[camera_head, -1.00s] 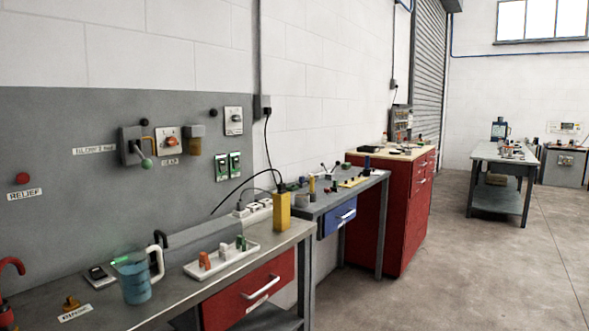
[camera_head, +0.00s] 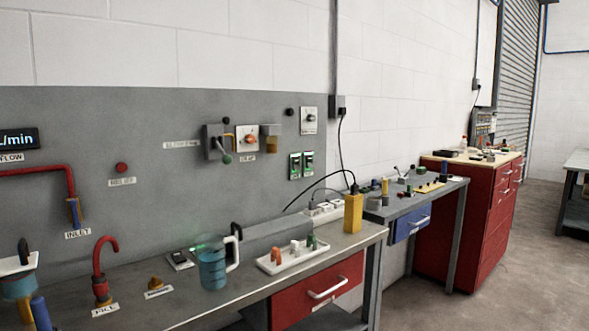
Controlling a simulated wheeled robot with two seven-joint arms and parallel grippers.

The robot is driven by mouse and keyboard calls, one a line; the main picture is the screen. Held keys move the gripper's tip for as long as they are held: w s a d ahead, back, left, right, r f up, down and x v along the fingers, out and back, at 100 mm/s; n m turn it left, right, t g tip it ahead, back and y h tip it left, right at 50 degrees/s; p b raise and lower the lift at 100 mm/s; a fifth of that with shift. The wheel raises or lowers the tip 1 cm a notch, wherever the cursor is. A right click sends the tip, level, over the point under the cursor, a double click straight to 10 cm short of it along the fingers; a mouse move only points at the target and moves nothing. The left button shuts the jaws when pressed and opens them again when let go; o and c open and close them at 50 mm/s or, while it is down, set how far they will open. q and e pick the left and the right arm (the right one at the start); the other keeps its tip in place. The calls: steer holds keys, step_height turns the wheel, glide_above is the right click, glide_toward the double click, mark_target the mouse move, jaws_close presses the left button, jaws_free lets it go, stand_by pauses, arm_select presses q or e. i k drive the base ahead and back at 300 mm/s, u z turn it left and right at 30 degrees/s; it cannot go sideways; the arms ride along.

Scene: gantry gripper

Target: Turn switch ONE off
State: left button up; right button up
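No switch in view carries a label that I can read as ONE. Two small green switch-like units, the left (camera_head: 295,166) and the right (camera_head: 308,162), sit side by side on the grey wall panel. A small dark switch-like box (camera_head: 180,260) lies on the bench. Neither of my grippers is in view.
The grey bench (camera_head: 228,299) runs along the panel. It bears a blue jug (camera_head: 213,268), a white tray (camera_head: 292,258), a yellow block (camera_head: 353,210), a power strip (camera_head: 323,213) and a red hooked pipe (camera_head: 102,270). Open floor (camera_head: 480,270) lies at the right.

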mark_target(296, 161)
steer(key=u, duration=0.05)
steer(key=k, duration=0.5)
steer(key=z, duration=0.9)
steer(key=i, duration=1.35)
steer(key=u, duration=0.6)
steer(key=i, duration=0.95)
steer(key=u, duration=1.05)
